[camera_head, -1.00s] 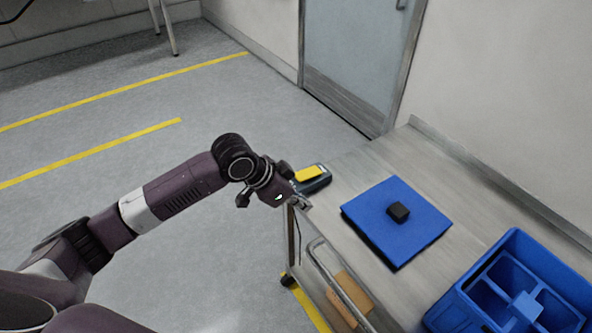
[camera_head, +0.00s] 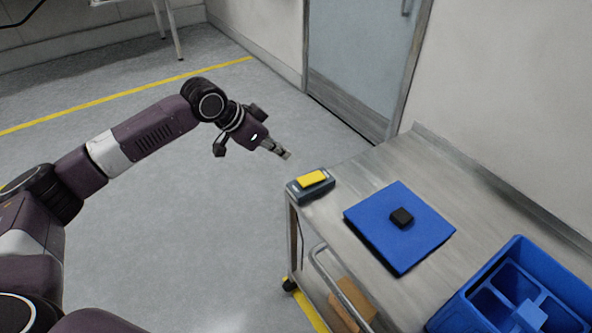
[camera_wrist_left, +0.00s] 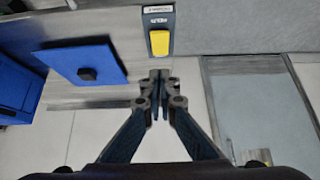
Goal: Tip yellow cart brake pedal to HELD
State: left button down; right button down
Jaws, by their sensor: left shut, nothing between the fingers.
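The yellow brake pedal (camera_head: 313,179) sits on a dark grey-blue base (camera_head: 298,194) at the far left corner of the metal cart. In the left wrist view the pedal (camera_wrist_left: 159,42) is beyond my fingertips, with small lettering on its base (camera_wrist_left: 158,19) that is hard to read. My left gripper (camera_head: 287,155) is shut and empty, up and left of the pedal and apart from it. Its fingers also show in the left wrist view (camera_wrist_left: 158,76). I cannot tell which way the pedal is tipped. My right gripper is not in view.
The cart top (camera_head: 340,187) carries a blue mat (camera_head: 385,240) with a black block (camera_head: 401,217) on it, and a blue divided bin (camera_head: 470,300). A cardboard box (camera_head: 350,303) is on the lower shelf. Open floor lies left of the cart.

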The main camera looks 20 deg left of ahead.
pick_arm(q)
send_over(307, 180)
jog(key=s+a, duration=0.2)
jog(key=f, duration=0.7)
jog(key=shift+d+f+p, duration=0.1)
jog(key=shift+d+p, duration=0.15)
jog(key=shift+p, duration=0.05)
notch_tip(307, 180, down, 4)
jog(key=shift+r, duration=0.25)
jog(key=shift+a+f+p, duration=0.1)
jog(key=shift+f+p, duration=0.2)
jog(key=shift+f, duration=0.25)
